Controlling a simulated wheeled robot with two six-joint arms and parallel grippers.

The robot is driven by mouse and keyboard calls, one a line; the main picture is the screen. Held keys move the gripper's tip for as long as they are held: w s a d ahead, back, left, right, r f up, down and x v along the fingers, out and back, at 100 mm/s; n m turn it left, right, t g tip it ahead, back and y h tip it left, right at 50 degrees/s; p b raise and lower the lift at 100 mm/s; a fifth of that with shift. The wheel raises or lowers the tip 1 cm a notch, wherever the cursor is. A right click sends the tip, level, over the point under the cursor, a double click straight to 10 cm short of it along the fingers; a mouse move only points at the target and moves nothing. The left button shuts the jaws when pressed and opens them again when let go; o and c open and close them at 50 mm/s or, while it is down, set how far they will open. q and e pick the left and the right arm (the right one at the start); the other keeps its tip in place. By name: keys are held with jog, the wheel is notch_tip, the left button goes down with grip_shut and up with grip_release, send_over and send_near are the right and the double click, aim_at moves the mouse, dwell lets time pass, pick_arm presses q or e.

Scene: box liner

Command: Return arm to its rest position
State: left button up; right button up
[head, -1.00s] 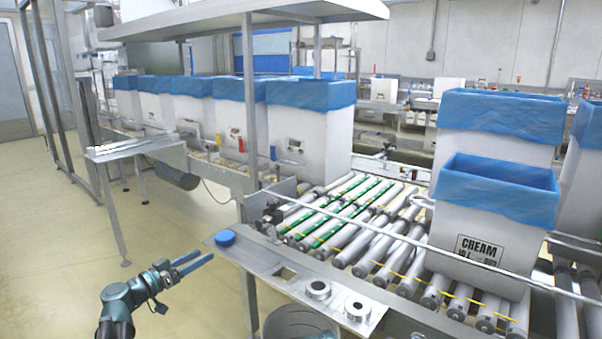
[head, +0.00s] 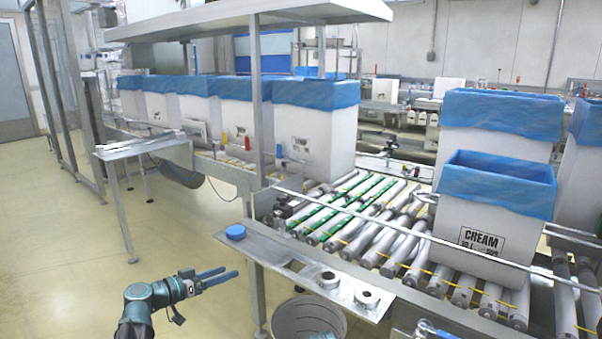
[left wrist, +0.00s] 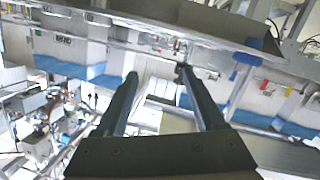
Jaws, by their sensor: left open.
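My left gripper (head: 231,271) is at the lower left of the head view, over bare floor and left of the conveyor's front plate. Its two dark fingers point right and are apart, with nothing between them. In the left wrist view the two fingers (left wrist: 158,72) also stand apart and empty, with a tilted view of lined boxes beyond. A small teal and blue part of my own body (head: 425,329) shows at the bottom edge of the head view. No fingers of my right gripper can be made out.
A roller conveyor (head: 345,215) carries a white CREAM box (head: 470,225) with a blue liner. A metal plate (head: 290,262) with a blue button (head: 236,232) edges it. A grey bin (head: 308,320) stands below. A small metal table (head: 137,148) is at left. The left floor is clear.

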pick_arm(q)
jog(key=s+d+f+g+y, duration=0.4)
jog(key=s+d+f+g, duration=0.5)
jog(key=s+d+f, duration=0.7)
jog(key=s+f+n+g+y, duration=0.1)
jog(key=s+f+g+y, duration=0.1)
jog(key=s+y, duration=0.8)
notch_tip(320, 180, up, 33)
jog(key=s+h+p, duration=0.1)
jog(key=p, duration=3.2)
jog(key=shift+a+n, duration=0.2)
jog(key=shift+n, duration=0.1)
jog(key=shift+s+f, duration=0.1)
